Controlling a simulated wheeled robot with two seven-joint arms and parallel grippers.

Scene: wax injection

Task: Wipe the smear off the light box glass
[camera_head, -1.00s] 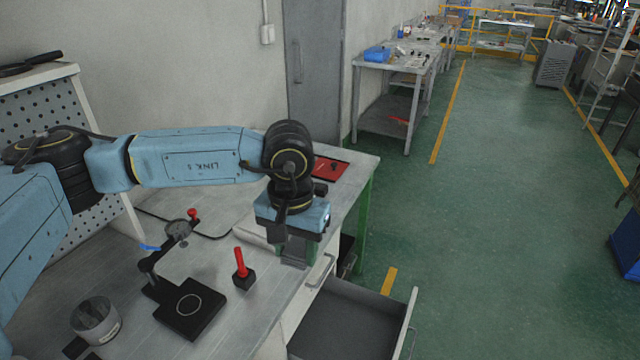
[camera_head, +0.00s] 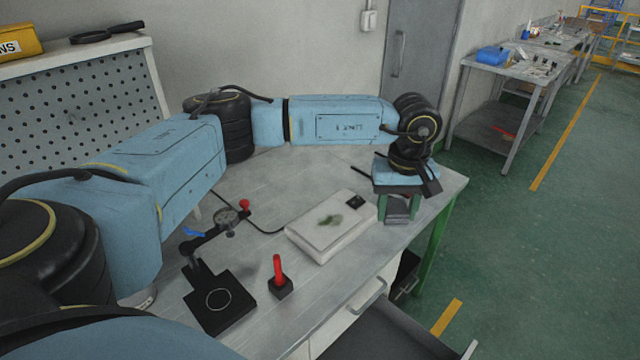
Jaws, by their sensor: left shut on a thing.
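The light box (camera_head: 310,236) is a flat white box lying on the grey bench. A dark green smear (camera_head: 330,220) lies near the middle of its glass top, and a small black square (camera_head: 355,202) is by its far right corner. My left gripper (camera_head: 398,212) points down just right of the light box, over the bench's right side. It is shut on a small grey thing (camera_head: 397,208), which its fingers partly hide; I cannot tell exactly what it is. The gripper looks apart from the smear. My right gripper is not in view.
A dial gauge stand (camera_head: 218,300) and a red-handled tool in a black block (camera_head: 279,285) stand left of the light box. A pegboard (camera_head: 80,110) rises at the left. An open drawer (camera_head: 385,335) juts out below the bench's front edge.

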